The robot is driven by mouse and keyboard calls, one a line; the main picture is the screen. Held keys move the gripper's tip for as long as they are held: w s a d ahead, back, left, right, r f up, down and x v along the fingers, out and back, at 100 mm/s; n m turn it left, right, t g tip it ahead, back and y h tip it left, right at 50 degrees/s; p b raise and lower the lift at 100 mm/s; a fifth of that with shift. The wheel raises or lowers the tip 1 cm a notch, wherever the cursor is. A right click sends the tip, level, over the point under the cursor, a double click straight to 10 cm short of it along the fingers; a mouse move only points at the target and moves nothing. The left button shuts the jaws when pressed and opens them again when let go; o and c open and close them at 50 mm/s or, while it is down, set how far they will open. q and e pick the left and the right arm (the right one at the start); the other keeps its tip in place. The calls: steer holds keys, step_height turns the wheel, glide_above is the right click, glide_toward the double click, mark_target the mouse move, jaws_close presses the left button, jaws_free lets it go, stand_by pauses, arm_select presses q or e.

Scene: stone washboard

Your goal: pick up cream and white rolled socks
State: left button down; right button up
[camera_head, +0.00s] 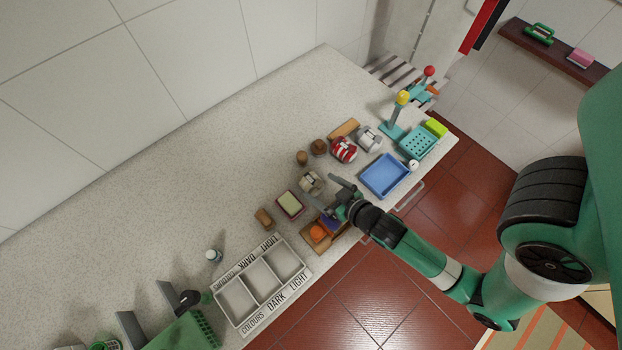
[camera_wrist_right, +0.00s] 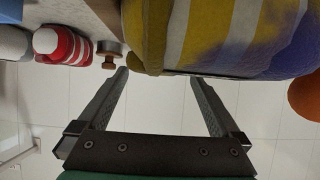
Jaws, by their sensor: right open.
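The cream and white rolled socks (camera_head: 312,182) lie on the stone counter, left of my right gripper in the head view. My right gripper (camera_head: 329,192) is open, with its fingers reaching toward the socks. In the right wrist view, a striped roll (camera_wrist_right: 205,35), mustard and pale with a purple patch, fills the top just beyond the open fingertips (camera_wrist_right: 160,78). My left gripper is not in view.
Red and white rolls (camera_head: 343,150), grey-white rolls (camera_head: 368,138) and a blue tray (camera_head: 385,175) lie up-right. A wooden board with an orange ball (camera_head: 318,233) and a compartment tray (camera_head: 261,285) lie below. The counter's back is clear.

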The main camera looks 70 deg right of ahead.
mark_target(313, 182)
steer(key=x, duration=0.3)
steer(key=shift+w+d+f, duration=0.1)
steer(key=shift+w, duration=0.15)
steer(key=c, duration=1.4)
